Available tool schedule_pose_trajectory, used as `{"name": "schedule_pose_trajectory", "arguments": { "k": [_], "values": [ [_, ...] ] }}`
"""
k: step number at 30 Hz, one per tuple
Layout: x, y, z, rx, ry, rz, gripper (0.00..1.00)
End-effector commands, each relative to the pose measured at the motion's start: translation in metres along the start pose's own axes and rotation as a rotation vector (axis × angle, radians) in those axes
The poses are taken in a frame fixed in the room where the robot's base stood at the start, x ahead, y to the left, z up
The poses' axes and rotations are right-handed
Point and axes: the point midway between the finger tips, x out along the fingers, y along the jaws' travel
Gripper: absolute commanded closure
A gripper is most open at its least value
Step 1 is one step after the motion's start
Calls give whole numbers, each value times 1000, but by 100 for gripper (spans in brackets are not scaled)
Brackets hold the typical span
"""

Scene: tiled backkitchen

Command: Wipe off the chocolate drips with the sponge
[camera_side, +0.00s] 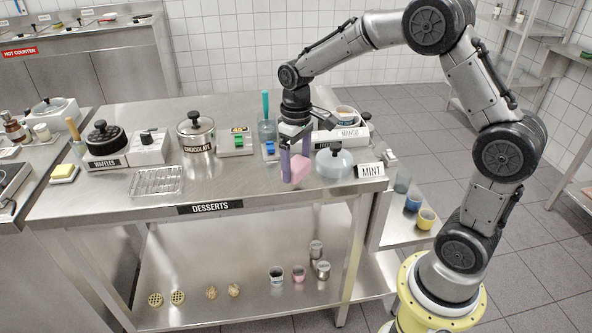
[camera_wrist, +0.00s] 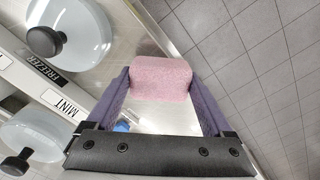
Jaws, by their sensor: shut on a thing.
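My gripper (camera_side: 295,170) is over the right part of the steel desserts table (camera_side: 110,192), near its front edge. Its two purple fingers are shut on a pink, speckled, sponge-like block (camera_side: 301,168). In the wrist view the pink block (camera_wrist: 160,77) sits between the fingertips. I cannot tell whether the block touches the tabletop. A lidded steel pot labelled CHOCOLATE (camera_side: 196,135) stands left of the gripper. I cannot make out any chocolate drips in either view.
A domed grey lid (camera_side: 334,162) and the MINT sign (camera_side: 371,170) stand close right of the gripper. A wire rack (camera_side: 157,181), a waffle iron (camera_side: 103,140) and a yellow block (camera_side: 64,172) are at the left. The table between rack and gripper looks clear.

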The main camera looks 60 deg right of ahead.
Motion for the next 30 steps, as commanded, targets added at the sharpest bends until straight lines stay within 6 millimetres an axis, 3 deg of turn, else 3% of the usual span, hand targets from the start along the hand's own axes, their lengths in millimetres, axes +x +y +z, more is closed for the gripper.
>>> {"name": "schedule_pose_trajectory", "arguments": {
  "k": [15, 30],
  "values": [
    [-46, 0, -1, 0, 5, 1, 66],
    [-48, 0, -1, 0, 3, 1, 66]
  ]
}}
